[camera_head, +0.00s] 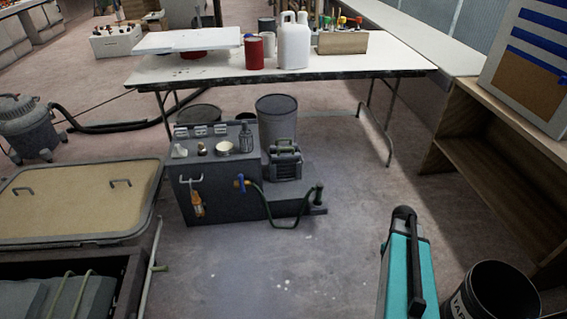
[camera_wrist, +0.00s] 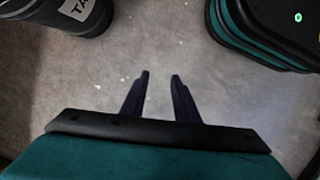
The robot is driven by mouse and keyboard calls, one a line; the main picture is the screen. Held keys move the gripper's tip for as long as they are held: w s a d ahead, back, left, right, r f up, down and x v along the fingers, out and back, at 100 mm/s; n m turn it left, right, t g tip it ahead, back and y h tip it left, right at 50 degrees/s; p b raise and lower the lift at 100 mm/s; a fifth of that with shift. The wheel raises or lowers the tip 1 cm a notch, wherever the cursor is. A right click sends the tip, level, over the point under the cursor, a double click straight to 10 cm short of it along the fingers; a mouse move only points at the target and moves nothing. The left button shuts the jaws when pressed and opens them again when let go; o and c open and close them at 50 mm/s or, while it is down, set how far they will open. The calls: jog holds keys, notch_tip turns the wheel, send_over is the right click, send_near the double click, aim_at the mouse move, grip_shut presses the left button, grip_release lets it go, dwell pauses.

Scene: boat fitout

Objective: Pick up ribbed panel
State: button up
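I cannot tell for sure which thing is the ribbed panel. A pale blue-grey surface with upright ribs (camera_head: 458,28) stands at the back right in the head view, behind the long bench, cut off by the top edge. My gripper (camera_wrist: 160,75) shows in the wrist view with two dark fingers apart and nothing between them. It points at bare grey floor. Its fingers do not show in the head view, and no ribbed thing is in the wrist view.
A white folding table (camera_head: 350,68) with a pale slab (camera_head: 187,40) stands at the back. A dark cabinet (camera_head: 220,195) stands mid-floor. A black bin (camera_head: 490,295) is at lower right, also in the wrist view (camera_wrist: 85,12). A wooden shelf (camera_head: 480,150) lines the right. Floor ahead is clear.

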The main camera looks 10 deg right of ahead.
jog(key=s+d+r+h+b, duration=0.1)
jog(key=s+d+r+b, duration=0.1)
jog(key=d, duration=0.5)
jog(key=s+d+r+b, duration=0.1)
jog(key=d+b, duration=0.2)
jog(key=d, duration=0.4)
jog(key=s+d+r+h+b, duration=0.1)
jog(key=s+d+r+b, duration=0.1)
jog(key=d, duration=0.5)
jog(key=s+d+r+n+b, duration=0.1)
jog(key=s+d+r+b, duration=0.4)
jog(key=s+d, duration=0.6)
jog(key=shift+d+r+g+h, duration=0.3)
jog(key=shift+d+r, duration=0.45)
jog(key=shift+r, duration=0.15)
jog(key=shift+o, duration=0.4)
jog(key=shift+s, duration=0.1)
